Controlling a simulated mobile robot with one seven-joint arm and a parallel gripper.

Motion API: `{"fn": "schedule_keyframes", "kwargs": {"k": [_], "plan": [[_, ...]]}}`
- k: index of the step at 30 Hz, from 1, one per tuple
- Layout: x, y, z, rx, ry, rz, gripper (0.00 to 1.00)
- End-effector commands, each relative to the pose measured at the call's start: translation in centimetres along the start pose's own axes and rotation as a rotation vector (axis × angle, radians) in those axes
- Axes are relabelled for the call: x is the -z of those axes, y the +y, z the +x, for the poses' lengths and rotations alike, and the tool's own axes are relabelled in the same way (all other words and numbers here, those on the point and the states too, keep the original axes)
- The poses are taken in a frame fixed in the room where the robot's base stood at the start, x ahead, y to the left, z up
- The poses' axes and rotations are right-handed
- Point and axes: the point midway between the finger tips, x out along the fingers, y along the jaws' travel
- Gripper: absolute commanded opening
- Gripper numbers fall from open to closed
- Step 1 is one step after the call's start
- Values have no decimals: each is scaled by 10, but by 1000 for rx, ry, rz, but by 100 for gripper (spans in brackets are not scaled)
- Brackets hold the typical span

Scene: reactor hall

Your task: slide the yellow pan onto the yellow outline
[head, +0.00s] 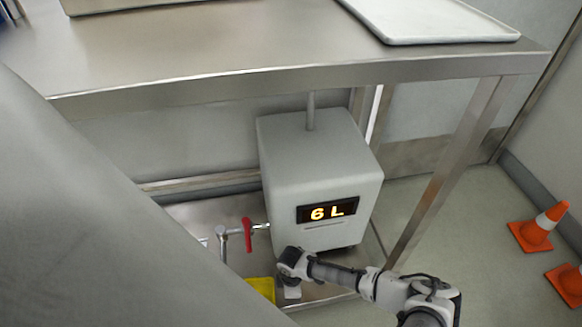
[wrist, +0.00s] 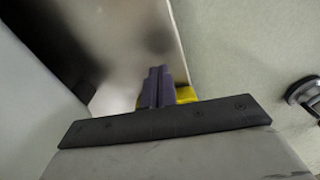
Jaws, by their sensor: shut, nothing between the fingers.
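A yellow patch, which looks like the yellow pan (head: 262,288), lies on the low shelf under the table, below the red-handled tap. Only part of it shows, cut off by my grey body at lower left. My gripper (head: 291,291) is just to its right, low over the shelf, in front of the white tank. In the wrist view my gripper's two dark purple fingers (wrist: 157,78) are pressed together and empty. The yellow pan (wrist: 187,95) shows behind them, mostly hidden; I cannot tell whether they touch. I cannot make out a separate yellow outline.
A white tank (head: 322,170) reading "6 L" stands on the low metal shelf (head: 190,212), with a red-handled tap (head: 248,234) at its left. The steel table top (head: 200,45) overhangs it, carrying a white tray (head: 430,20). Orange cones (head: 538,228) stand on the floor at right.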

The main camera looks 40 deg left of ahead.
Motion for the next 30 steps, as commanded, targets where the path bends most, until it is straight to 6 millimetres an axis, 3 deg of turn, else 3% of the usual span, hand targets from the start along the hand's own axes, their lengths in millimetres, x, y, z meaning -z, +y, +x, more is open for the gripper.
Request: {"fn": "schedule_keyframes", "kwargs": {"k": [1,3,7,12,25,30], "plan": [[0,0,15,1,-1,-1,0],[6,0,21,-1,1,-4,0],[26,1,18,-2,1,-4,0],[38,1,16,-2,0,-1,0],[43,0,15,-1,1,0,0],[71,-1,13,1,4,-2,0]]}}
